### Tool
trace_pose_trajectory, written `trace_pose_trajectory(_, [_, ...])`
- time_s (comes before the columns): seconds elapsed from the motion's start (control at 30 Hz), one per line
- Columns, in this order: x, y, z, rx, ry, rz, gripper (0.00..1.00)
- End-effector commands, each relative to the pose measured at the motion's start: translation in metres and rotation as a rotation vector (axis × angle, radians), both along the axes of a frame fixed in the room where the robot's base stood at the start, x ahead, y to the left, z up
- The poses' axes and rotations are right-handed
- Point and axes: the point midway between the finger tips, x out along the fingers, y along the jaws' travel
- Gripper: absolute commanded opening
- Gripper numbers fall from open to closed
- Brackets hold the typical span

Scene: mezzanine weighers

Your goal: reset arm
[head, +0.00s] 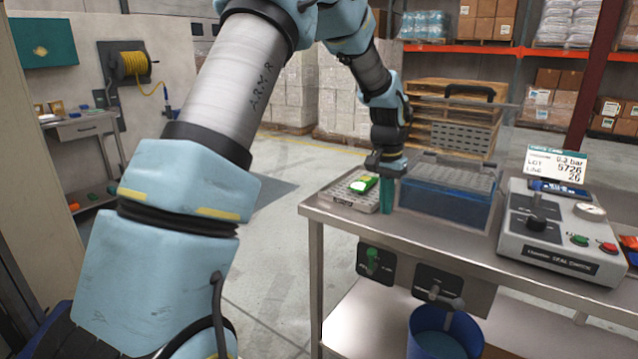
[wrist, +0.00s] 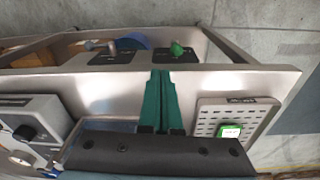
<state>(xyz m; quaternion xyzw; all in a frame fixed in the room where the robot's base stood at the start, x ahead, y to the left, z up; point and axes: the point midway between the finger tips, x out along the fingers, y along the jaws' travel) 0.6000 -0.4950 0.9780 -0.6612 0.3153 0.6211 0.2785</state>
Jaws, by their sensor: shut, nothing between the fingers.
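My gripper (head: 387,196) hangs above the left part of a steel bench (head: 440,222) in the head view, fingers pointing down. Its two green fingers (wrist: 160,98) are closed together with nothing between them in the wrist view. To its left is a perforated tray (head: 352,192) with a small green item (head: 363,184) on it; the tray also shows at right in the wrist view (wrist: 262,108). To its right is a blue bin (head: 450,204) with a grey perforated insert and its lid raised. Whether the fingertips touch the bench is unclear.
A control box (head: 560,232) with knobs and buttons and a sign (head: 556,163) stand on the bench's right. Valve handles (head: 375,262) sit under the front edge, above a blue bucket (head: 445,345). Pallets (head: 440,130) and racks stand behind. The floor left of the bench is clear.

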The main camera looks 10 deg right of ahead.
Motion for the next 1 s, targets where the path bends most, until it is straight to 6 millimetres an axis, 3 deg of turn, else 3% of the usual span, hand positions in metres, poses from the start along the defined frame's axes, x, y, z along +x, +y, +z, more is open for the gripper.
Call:
trace_pose_trajectory(0.13, [0.0,0.061,0.008,0.006,-0.013,0.109,0.0])
trace_pose_trajectory(0.27, [-0.016,0.149,0.016,0.01,-0.033,0.28,0.0])
trace_pose_trajectory(0.4, [-0.055,0.238,0.019,0.005,-0.05,0.482,0.0])
trace_pose_trajectory(0.5, [-0.089,0.284,0.017,-0.001,-0.061,0.607,0.0])
trace_pose_trajectory(0.6, [-0.116,0.312,0.014,-0.008,-0.067,0.699,0.0])
trace_pose_trajectory(0.7, [-0.134,0.327,0.011,-0.012,-0.07,0.753,0.0])
trace_pose_trajectory(1.0, [-0.14,0.332,0.01,-0.013,-0.07,0.771,0.0])
